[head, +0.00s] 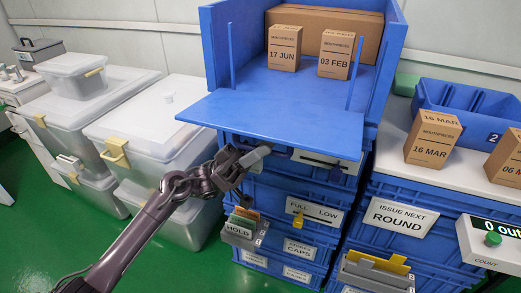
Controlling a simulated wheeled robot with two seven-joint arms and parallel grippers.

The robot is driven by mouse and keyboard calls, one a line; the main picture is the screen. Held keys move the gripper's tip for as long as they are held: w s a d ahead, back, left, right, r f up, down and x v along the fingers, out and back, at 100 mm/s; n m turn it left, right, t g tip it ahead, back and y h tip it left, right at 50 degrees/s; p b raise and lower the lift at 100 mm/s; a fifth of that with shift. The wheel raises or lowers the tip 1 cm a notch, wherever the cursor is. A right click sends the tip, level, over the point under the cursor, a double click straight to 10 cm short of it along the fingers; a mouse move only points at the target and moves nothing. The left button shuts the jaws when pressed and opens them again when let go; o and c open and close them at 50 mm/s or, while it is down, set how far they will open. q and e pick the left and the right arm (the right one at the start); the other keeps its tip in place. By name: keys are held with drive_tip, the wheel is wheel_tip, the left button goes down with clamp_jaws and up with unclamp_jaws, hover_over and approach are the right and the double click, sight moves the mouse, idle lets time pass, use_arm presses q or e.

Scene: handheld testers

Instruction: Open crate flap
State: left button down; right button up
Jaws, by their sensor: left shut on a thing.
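The blue crate (390,45) stands on top of a stack, its front open. Its blue flap (280,112) is folded down and sticks out towards me, nearly level, with two thin blue rods rising beside the opening. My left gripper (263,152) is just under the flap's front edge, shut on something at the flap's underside. The exact hold is hidden by the flap and the fingers. Inside the crate stand a 17 JUN box (284,48) and a 03 FEB box (336,54). My right gripper is not in view.
Clear lidded bins (140,125) stand at left. Below are blue drawers, a HOLD card holder (240,230) and a yellow-marked FULL/LOW slider (315,210). At right, a 16 MAR box (432,140) and a blue tray (465,105) sit on a white counter. Green floor is clear at front left.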

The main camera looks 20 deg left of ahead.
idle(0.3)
use_arm(q)
drive_tip(key=c, duration=1.5)
unclamp_jaws()
drive_tip(key=shift+a+f, duration=0.35)
drive_tip(key=shift+f, duration=0.15)
drive_tip(key=b+v, duration=0.1)
drive_tip(key=v, duration=0.5)
drive_tip(key=shift+a+f, duration=0.25)
drive_tip(key=shift+a, duration=0.05)
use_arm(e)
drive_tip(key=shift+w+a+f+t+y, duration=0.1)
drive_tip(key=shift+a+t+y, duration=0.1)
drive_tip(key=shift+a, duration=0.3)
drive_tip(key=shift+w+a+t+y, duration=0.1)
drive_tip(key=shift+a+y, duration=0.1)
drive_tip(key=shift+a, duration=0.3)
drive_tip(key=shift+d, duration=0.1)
